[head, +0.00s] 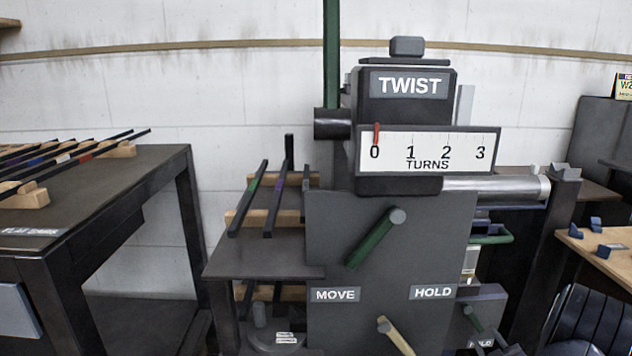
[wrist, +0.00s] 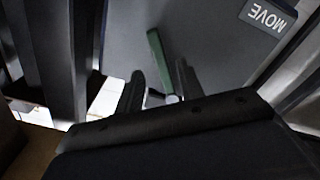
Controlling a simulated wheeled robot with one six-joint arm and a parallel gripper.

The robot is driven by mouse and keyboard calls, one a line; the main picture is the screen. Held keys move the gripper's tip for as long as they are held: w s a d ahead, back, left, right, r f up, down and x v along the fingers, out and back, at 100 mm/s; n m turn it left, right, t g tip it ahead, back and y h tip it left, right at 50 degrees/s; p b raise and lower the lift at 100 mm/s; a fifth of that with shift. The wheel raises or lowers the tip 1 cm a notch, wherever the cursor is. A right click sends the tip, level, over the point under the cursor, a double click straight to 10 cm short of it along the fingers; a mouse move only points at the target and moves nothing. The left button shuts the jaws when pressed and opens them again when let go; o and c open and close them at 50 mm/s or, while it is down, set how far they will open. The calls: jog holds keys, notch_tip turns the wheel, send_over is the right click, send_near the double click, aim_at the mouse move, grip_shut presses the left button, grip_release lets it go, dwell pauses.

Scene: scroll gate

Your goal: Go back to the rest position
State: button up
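The grey TWIST machine (head: 405,82) stands at the centre of the head view. Its TURNS scale (head: 428,152) has a red pointer (head: 376,133) at 0. A dark green lever (head: 372,240) slants on the front panel, its upper right end at a round grey pivot. The green lever (wrist: 159,55) also shows in the wrist view, with the MOVE label (wrist: 267,17) at the upper right. My gripper (wrist: 160,70) is open, its two dark fingers apart, with the lever showing between and beyond them. I cannot tell how far off the lever is. My gripper does not show in the head view.
A beige lever (head: 395,336) sits low between the MOVE and HOLD labels. A dark table (head: 135,175) with several bars on wooden racks stands at the left. Bars also lie beside the machine. A wooden board (head: 600,265) with blue pieces is at the right.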

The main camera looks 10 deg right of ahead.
aim_at(477, 325)
jog(key=b+x, duration=0.1)
jog(key=x, duration=0.3)
jog(key=shift+w+f, duration=0.1)
jog(key=shift+w, duration=0.15)
jog(key=shift+a+f+m, duration=0.15)
jog(key=shift+a+m, duration=0.2)
jog(key=shift+m, duration=0.45)
